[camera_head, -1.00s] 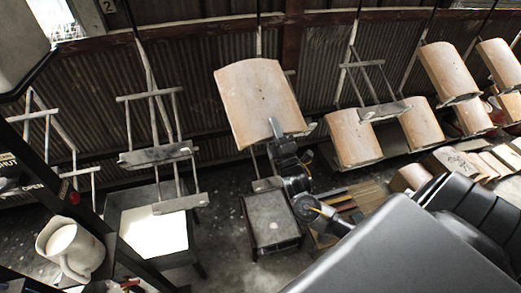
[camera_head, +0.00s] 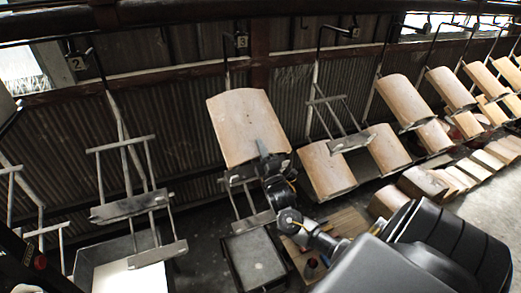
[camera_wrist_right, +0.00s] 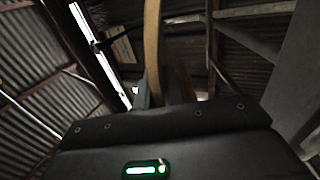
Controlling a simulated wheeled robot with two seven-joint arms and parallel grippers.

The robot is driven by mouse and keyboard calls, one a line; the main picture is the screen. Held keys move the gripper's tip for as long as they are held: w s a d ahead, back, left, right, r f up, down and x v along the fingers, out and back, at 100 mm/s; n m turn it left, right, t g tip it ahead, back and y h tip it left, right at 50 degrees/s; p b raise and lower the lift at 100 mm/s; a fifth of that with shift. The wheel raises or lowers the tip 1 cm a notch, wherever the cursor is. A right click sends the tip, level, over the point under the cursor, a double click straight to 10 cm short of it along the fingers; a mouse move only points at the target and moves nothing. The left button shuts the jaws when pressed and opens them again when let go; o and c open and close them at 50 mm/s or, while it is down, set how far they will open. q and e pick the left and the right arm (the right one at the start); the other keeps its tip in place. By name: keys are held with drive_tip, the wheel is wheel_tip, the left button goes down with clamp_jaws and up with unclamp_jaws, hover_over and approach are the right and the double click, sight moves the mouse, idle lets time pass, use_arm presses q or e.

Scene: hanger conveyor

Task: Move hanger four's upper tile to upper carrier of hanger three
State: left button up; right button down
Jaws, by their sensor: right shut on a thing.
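My right gripper (camera_head: 264,150) is shut on the lower edge of a tan curved tile (camera_head: 240,118). The tile is tilted in front of hanger three, marked by sign 3 (camera_head: 241,40). Hanger three's upper carrier (camera_head: 240,176) shows just under the tile; whether they touch I cannot tell. Its lower carrier (camera_head: 254,221) looks empty. In the right wrist view the tile (camera_wrist_right: 152,45) shows edge-on at the jaws. Hanger four, under sign 4 (camera_head: 355,32), has a bare upper carrier (camera_head: 350,142). A tile (camera_head: 327,172) sits low at hanger four. My left gripper is out of view.
Hanger two (camera_head: 130,207) at left has empty carriers. More tile-laden hangers (camera_head: 403,100) run off to the right. A dark stand (camera_head: 255,258) is below hanger three. Loose tiles (camera_head: 425,183) lie at lower right. A corrugated wall is behind.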

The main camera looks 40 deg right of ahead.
drive_tip(key=shift+w+d+f+b, duration=0.15)
drive_tip(key=shift+w+f+b, duration=0.15)
drive_tip(key=shift+f+b, duration=0.4)
drive_tip(key=shift+w+d+f+b, duration=0.1)
drive_tip(key=shift+w+f+b, duration=0.25)
drive_tip(key=shift+f+b, duration=0.35)
drive_tip(key=shift+w+d+f+b, duration=0.15)
drive_tip(key=shift+w+f+b, duration=0.25)
drive_tip(key=shift+b, duration=0.55)
drive_tip(key=shift+f+b, duration=0.4)
drive_tip(key=shift+f, duration=0.3)
drive_tip(key=shift+s, duration=0.1)
drive_tip(key=c, duration=1.4)
unclamp_jaws()
drive_tip(key=shift+a, duration=0.1)
drive_tip(key=shift+f, duration=0.45)
drive_tip(key=b+v, duration=0.3)
drive_tip(key=v, duration=0.7)
drive_tip(key=shift+s+a+r+b, duration=0.2)
drive_tip(key=shift+s+b, duration=0.1)
drive_tip(key=shift+s, duration=0.15)
